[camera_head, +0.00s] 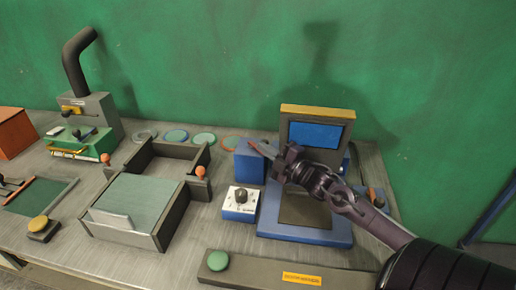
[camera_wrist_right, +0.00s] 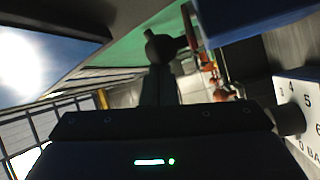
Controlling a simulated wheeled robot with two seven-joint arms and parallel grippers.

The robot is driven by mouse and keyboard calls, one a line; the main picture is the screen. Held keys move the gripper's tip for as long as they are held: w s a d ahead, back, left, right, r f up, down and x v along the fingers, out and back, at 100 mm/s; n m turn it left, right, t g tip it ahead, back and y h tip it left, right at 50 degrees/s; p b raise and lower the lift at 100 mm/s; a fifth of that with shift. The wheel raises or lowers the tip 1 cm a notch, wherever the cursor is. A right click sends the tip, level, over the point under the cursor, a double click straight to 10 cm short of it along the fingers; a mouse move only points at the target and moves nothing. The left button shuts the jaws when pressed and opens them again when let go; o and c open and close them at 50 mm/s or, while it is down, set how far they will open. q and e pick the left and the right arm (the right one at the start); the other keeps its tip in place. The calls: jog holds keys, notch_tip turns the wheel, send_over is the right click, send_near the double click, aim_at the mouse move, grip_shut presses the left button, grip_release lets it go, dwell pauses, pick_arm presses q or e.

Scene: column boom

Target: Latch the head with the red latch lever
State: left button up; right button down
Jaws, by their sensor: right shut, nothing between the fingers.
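A machine with a blue base (camera_head: 318,232) and an upright head with a blue screen (camera_head: 315,134) and yellow top stands right of centre. A blue block (camera_head: 248,168) is at its left side. My right gripper (camera_head: 272,154) is shut and empty, in front of the screen's lower left and close to the block's top. A thin dark red piece (camera_head: 257,147) shows at its tips; I cannot tell whether it is the latch lever or whether they touch. In the right wrist view, the dark fingers (camera_wrist_right: 160,85) are together. My left gripper is not in view.
A control box with a black knob (camera_head: 240,196) stands left of the blue base. A grey bar with a green button (camera_head: 217,260) lies in front. A tray with orange-knobbed posts (camera_head: 140,208) and a green machine (camera_head: 82,142) stand left. The green wall (camera_head: 200,60) is behind.

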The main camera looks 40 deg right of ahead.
jog(key=shift+d+r, duration=0.1)
jog(key=shift+d, duration=1)
